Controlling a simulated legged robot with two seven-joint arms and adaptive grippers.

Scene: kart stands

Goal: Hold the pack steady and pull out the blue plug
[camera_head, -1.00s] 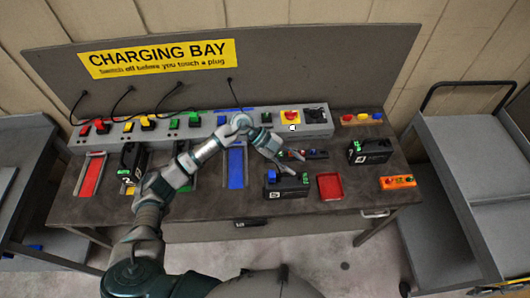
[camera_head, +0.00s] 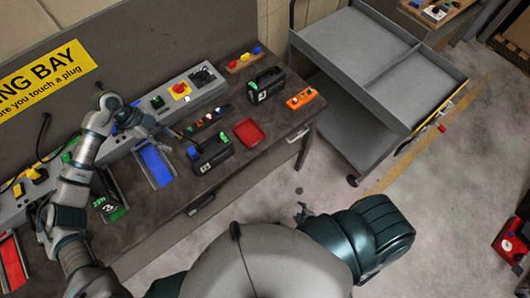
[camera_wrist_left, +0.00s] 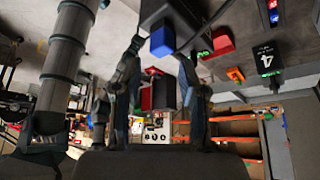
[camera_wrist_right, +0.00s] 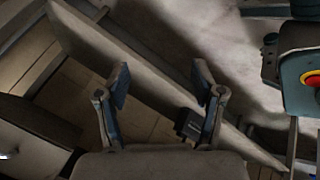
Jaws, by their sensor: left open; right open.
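The black pack (camera_head: 214,158) stands upright on the workbench, with the blue plug (camera_head: 193,152) at its left end. In the left wrist view the blue plug (camera_wrist_left: 162,40) shows at the top, beside the dark pack body (camera_wrist_left: 172,12). My left gripper (camera_head: 177,136) is open, behind and left of the pack; I cannot tell whether a finger touches it. My right gripper (camera_head: 303,211) is off the bench's front edge, over the floor and well apart from the pack. In the right wrist view its fingers (camera_wrist_right: 162,88) are open and empty.
A red tray (camera_head: 249,132) lies right of the pack, with pack 4 (camera_head: 266,85) and an orange box (camera_head: 301,98) beyond. The blue slot (camera_head: 156,166) is to its left. The charging console (camera_head: 150,125) runs behind. A grey cart (camera_head: 345,60) stands right.

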